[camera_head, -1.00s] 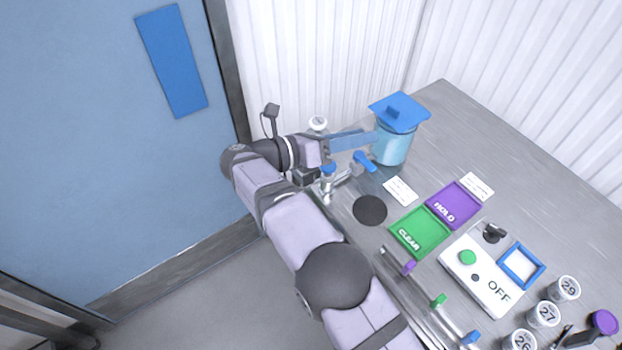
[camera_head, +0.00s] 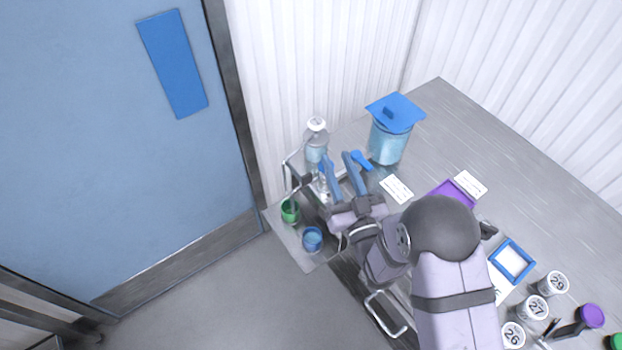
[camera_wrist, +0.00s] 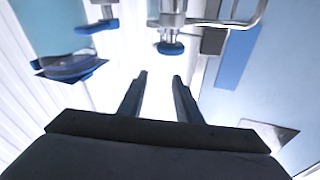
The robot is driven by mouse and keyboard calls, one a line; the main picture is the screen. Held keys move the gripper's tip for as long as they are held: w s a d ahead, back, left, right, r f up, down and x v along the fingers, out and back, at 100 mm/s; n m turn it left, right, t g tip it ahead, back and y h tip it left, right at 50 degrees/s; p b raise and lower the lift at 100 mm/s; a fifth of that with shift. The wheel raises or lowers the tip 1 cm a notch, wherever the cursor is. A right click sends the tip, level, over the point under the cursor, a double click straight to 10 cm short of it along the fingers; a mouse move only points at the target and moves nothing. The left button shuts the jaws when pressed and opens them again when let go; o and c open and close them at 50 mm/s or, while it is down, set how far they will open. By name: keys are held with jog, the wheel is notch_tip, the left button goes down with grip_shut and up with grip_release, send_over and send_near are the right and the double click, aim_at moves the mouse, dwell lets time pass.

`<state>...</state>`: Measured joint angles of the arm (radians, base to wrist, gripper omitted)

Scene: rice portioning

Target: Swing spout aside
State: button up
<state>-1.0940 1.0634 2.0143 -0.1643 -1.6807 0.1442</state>
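A metal tap body with a blue knob (camera_wrist: 170,47) hangs in the upper middle of the wrist view. A thin bent metal pipe, which looks like the spout (camera_wrist: 225,22), runs right from it. In the head view, a thin bent pipe (camera_head: 286,172) shows left of the tap area, above the green cup (camera_head: 290,211). My gripper (camera_head: 337,156) is at the tap area with its blue fingers apart. In the wrist view my gripper (camera_wrist: 160,77) is open and empty, the knob beyond its fingertips. The fingers partly hide the tap, and I cannot tell whether they touch it.
A lidded blue container (camera_head: 390,140) stands behind right of the gripper, with a blue lever (camera_head: 361,160) between. A white-capped bottle (camera_head: 316,142) stands behind the tap area. A blue cup (camera_head: 312,239) sits at the front left edge. My arm covers the green tray and panel.

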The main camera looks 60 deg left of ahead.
aim_at(308, 179)
jog(key=s+d+f+n+g+h, duration=0.1)
jog(key=s+d+f+n+g, duration=0.35)
jog(key=s, duration=0.25)
jog(key=shift+g, duration=0.25)
jog(key=shift+w+a+p, duration=0.2)
jog(key=shift+a+p, duration=0.25)
jog(key=shift+a, duration=0.8)
jog(key=shift+w+a+p, duration=0.15)
jog(key=shift+a+p, duration=0.3)
jog(key=shift+a, duration=0.75)
jog(key=shift+w+a+f+p, duration=0.1)
jog(key=shift+a+p, duration=0.2)
jog(key=shift+a, duration=0.8)
grip_shut()
